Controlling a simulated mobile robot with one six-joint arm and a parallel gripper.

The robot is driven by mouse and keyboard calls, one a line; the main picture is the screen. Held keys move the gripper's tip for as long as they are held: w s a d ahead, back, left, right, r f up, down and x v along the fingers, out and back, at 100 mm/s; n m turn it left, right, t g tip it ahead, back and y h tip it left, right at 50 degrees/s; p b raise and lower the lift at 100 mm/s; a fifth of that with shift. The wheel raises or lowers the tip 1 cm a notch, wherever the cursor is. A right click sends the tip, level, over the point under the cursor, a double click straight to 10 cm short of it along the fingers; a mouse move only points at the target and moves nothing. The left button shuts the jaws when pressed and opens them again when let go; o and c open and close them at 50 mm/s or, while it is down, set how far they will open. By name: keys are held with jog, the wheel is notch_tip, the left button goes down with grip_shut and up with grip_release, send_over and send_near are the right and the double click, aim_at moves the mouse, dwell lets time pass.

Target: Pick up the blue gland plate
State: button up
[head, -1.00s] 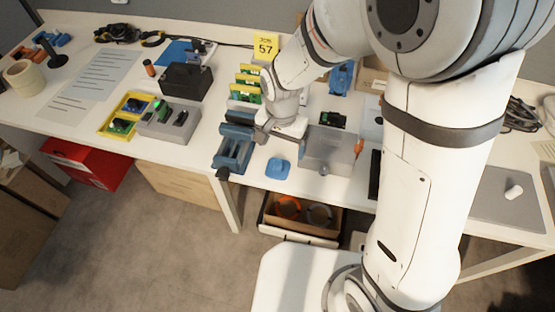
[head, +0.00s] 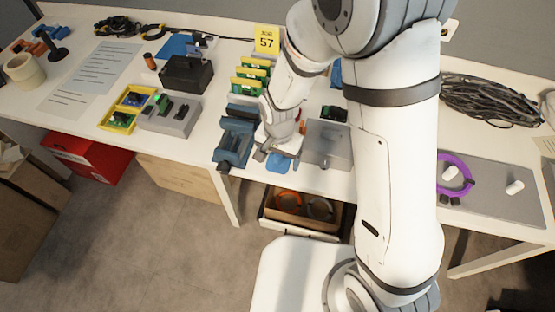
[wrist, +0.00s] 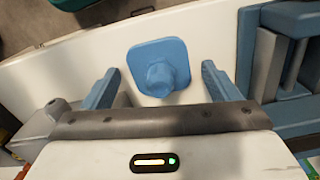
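The blue gland plate (wrist: 158,66) lies flat near the table's front edge. It is a rounded square plate with a short round boss in its middle. In the head view the gland plate (head: 280,163) shows partly from under my gripper. My gripper (wrist: 161,86) is open and empty in the wrist view, its two blue fingers apart on either side of the plate's near part. The fingers do not visibly touch the plate. In the head view my gripper (head: 270,155) is just above the plate, its fingertips partly unclear.
A blue-grey vise (head: 233,144) stands close to the left of the plate. A grey translucent box (head: 328,145) stands close to the right. The table's front edge (wrist: 60,60) is near the plate.

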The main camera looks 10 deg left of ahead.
jog(key=c, duration=0.9)
jog(key=shift+c, duration=0.2)
notch_tip(320, 180, up, 10)
jog(key=shift+r, duration=0.1)
